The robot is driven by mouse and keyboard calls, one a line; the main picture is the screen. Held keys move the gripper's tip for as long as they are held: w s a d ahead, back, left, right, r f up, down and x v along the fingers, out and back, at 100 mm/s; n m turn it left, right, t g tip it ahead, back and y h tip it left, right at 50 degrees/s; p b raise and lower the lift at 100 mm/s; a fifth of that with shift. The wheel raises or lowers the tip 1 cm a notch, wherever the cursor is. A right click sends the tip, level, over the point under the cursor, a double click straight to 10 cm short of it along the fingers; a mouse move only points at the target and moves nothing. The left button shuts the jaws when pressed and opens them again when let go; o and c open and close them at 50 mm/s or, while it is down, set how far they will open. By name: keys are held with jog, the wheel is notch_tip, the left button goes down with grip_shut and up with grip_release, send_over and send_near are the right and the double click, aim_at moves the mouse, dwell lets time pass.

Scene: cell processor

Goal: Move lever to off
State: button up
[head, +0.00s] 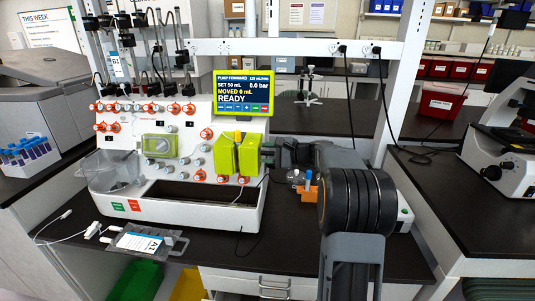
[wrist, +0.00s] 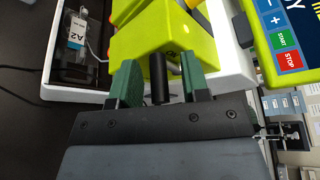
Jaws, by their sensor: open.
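The cell processor (head: 180,200) is a white bench unit with orange-and-white valves and a yellow-green pump block (head: 237,155) on its right side. In the wrist view the block (wrist: 150,42) is close ahead, and a short black cylinder (wrist: 158,85), which looks like a lever or knob, sticks out of it towards me. My gripper (wrist: 160,68) is open, with one green finger on each side of the black cylinder. I cannot tell whether either finger touches it. In the head view my gripper (head: 270,152) is at the block's right side, partly hidden by my arm.
The display (head: 244,92) above the block reads READY. It is close on the right in the wrist view (wrist: 295,35). A bag labelled A1 (head: 140,241) lies on the dark bench in front. An orange item (head: 307,190) stands right of the unit, near my arm.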

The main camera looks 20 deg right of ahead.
grip_shut()
dwell(0.4)
jog(key=shift+f+b, duration=0.2)
jog(key=shift+b, duration=0.3)
jog(key=shift+w+d+f+n+t+y+b, duration=0.25)
jog(key=shift+f+n+t+y+b, duration=0.5)
jog(key=shift+n+b, duration=2.75)
jog(key=shift+w+d+f+n+t+y+b, duration=0.1)
jog(key=shift+w+f+n+t+y+b, duration=0.5)
jog(key=shift+b, duration=5.45)
jog(key=shift+d+f+n+t+y+b, duration=0.15)
jog(key=shift+f+n+t+b, duration=0.5)
jog(key=shift+f+n+b, duration=2.65)
jog(key=shift+m, duration=0.8)
notch_tip(320, 180, up, 4)
jog(key=b, duration=0.3)
jog(key=shift+r, duration=0.1)
